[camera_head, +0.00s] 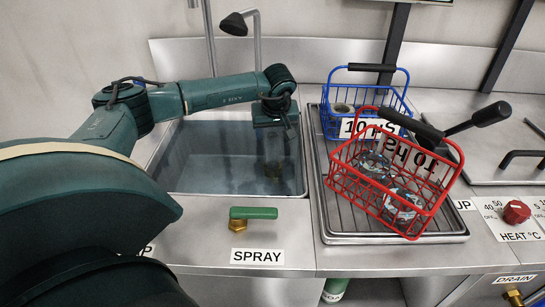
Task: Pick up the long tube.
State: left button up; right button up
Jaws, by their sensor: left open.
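My left gripper (275,165) points down over the sink basin (210,170), near its right side. It is open, its fingers dark and hard to make out against the basin. I see no object clearly between them. No long tube can be made out for sure. The red wire basket (395,170) stands tilted in front and holds shiny round pieces (402,205). My right gripper is not in view.
Both baskets are on a steel drain rack (337,215) and carry paper labels. A green-handled spray valve (253,213) stands in front of the basin. A black-handled lever (485,117) and a red heat knob (516,211) are at right. A spout (240,22) rises behind the basin.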

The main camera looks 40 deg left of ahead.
aim_at(272, 142)
pick_arm(q)
jog(key=b+x, duration=0.1)
jog(key=x, duration=0.5)
jog(key=shift+d, duration=0.1)
jog(key=shift+c, duration=0.5)
jog(key=c, duration=1)
